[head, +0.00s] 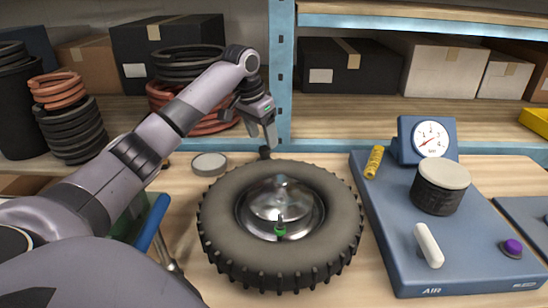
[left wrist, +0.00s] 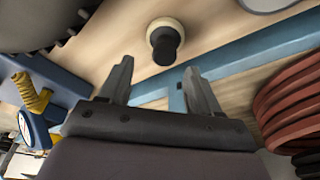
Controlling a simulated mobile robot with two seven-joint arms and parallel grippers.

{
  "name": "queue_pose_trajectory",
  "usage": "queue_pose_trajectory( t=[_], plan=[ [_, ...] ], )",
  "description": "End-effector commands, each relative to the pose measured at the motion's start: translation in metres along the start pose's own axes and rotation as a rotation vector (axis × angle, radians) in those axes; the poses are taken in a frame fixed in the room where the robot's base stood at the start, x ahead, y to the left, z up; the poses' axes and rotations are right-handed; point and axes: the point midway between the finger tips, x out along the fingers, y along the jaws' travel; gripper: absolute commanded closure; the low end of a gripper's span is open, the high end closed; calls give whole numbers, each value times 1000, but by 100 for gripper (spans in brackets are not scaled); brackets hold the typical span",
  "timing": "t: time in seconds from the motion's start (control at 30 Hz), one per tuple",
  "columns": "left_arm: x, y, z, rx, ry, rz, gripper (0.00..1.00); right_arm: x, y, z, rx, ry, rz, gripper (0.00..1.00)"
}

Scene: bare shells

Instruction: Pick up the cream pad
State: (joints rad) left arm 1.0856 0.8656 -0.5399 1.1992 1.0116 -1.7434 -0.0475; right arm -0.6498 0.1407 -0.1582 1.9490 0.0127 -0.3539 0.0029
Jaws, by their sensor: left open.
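The cream pad (left wrist: 152,27) shows in the left wrist view as a round cream disc with a black knob on it, lying on the wooden bench. In the head view, what looks like its black knob (head: 265,153) shows just behind the tyre, and its cream part is hidden there. My left gripper (head: 251,125) is open and empty above the back of the bench, over the knob. In the left wrist view its fingertips (left wrist: 158,66) are spread, with the pad beyond them and nothing between them. My right gripper is not in view.
A tyre (head: 225,218) with a metal hub lies in front of the pad. A grey round disc (head: 209,163) lies to its left. A blue AIR unit (head: 398,243) with a gauge (head: 431,139) stands at right. A blue shelf post (head: 281,70) rises behind; red hoses (left wrist: 290,98) are nearby.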

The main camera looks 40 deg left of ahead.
Motion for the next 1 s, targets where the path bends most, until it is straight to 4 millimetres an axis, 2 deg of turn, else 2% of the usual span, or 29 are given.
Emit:
queue_pose_trajectory(
  t=[0.33, 0.47, 0.67, 0.77, 0.8, 0.87, 1.0],
  plan=[
    [48, -4, 1, -3, -2, 0, 37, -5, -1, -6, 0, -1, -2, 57],
    [56, -4, 1, -3, 1, -1, 37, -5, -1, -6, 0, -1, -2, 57],
    [56, -5, 1, -3, 1, -2, 37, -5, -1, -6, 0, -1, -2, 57],
    [56, -5, 1, -4, 2, -2, 66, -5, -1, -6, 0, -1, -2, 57],
    [56, -5, 1, -4, 2, -2, 80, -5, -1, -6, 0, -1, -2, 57],
    [56, -5, 1, -4, 2, -2, 97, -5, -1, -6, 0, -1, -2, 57],
    [56, -5, 1, -4, 2, -2, 97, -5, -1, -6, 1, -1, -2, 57]
  ],
)
